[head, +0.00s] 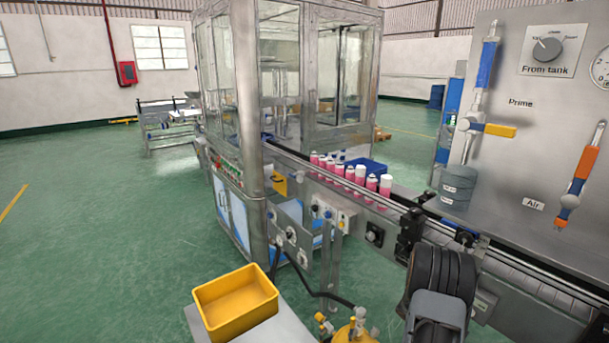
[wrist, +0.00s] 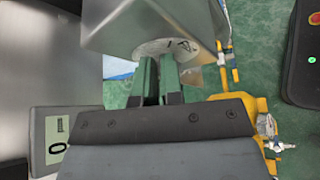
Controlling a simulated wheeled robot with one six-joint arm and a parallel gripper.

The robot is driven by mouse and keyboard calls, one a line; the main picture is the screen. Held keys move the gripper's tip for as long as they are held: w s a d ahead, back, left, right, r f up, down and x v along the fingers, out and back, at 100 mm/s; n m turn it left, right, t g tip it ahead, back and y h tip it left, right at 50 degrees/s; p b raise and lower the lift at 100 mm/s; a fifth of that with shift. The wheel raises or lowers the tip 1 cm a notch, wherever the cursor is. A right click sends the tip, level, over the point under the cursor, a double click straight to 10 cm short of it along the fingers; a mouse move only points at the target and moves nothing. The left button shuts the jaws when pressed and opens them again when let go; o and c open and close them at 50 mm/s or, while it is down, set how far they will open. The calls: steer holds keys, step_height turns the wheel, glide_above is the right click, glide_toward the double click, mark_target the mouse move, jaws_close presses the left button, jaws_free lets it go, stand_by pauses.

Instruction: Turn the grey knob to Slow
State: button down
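In the wrist view, the two dark green fingers of my gripper (wrist: 159,62) reach up to a round white dial plate (wrist: 186,46) with dark marks, on a metal box (wrist: 150,20). The fingers are close together with a narrow dark gap. Their tips overlap the plate, and I cannot tell whether a knob is between them. No Slow label is readable. In the head view, a grey knob (head: 548,48) sits on a white plate labelled "From tank" on the right panel. My gripper is not visible there; only my dark arm shows at lower right.
A dark box with a green light (wrist: 311,60) is at right.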

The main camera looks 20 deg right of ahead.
steer(key=shift+s+d+r, duration=0.1)
steer(key=shift+d, duration=0.15)
steer(key=shift+s+r, duration=0.1)
steer(key=shift+r, duration=0.25)
stand_by(0.4)
steer(key=w+a+b, duration=0.1)
steer(key=w+a, duration=0.1)
steer(key=w, duration=0.4)
stand_by(0.6)
